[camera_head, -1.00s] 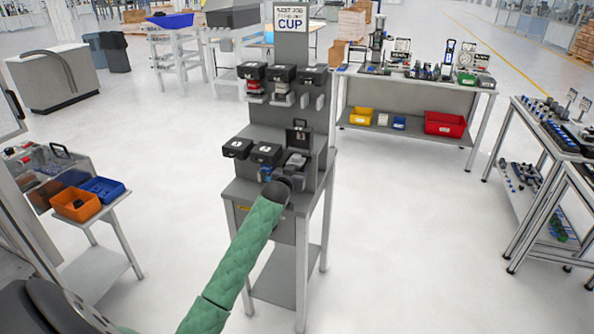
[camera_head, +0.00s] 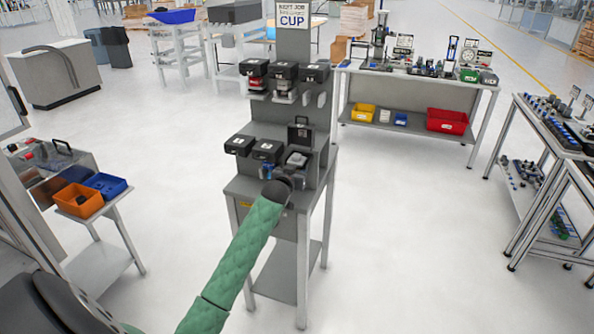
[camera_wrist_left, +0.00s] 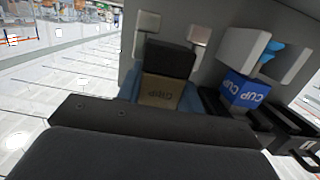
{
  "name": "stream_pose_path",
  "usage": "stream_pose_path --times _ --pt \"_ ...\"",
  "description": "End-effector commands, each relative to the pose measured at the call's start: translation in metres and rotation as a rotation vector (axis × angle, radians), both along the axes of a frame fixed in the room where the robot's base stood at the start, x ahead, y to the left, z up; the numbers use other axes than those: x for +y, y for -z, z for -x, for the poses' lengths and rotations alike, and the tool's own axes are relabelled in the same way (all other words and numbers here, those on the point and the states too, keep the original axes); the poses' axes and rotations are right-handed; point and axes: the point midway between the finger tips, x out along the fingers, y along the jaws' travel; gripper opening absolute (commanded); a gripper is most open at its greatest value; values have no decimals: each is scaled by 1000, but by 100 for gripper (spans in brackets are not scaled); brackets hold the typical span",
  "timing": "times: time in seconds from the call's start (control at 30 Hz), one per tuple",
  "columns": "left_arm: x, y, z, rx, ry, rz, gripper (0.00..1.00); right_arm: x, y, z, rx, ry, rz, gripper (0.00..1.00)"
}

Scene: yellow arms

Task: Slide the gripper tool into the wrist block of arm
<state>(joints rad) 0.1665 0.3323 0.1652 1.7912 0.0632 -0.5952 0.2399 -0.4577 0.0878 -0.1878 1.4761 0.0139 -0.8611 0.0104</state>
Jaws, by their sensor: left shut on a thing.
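My left gripper (camera_head: 272,180), at the end of the green-sleeved arm, is at the front of a grey tool stand (camera_head: 245,187), by its lower shelf. In the left wrist view, it is shut on a tan block marked GRIP (camera_wrist_left: 166,93), the gripper tool, with a dark top. Bluish parts flank this block; the finger contact is partly hidden. Beside it, a blue block marked CUP (camera_wrist_left: 244,92) with pale fingers sits in a black holder (camera_wrist_left: 285,130). I cannot make out the arm's wrist block. My right gripper is not in view.
Black lidded boxes (camera_head: 266,150) line the stand in two rows; one lower lid (camera_head: 299,133) stands open. An orange bin (camera_head: 78,200) is at left, and a workbench with a red bin (camera_head: 447,120) behind right. The floor between is clear.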

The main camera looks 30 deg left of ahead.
Motion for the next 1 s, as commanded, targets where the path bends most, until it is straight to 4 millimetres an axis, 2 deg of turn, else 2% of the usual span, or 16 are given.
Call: stream_pose_path --times 0.37,1.0 --pt "0 -2 2 -2 0 0 0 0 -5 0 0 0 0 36" --pt "-5 -2 20 -1 0 0 0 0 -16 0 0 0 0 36"
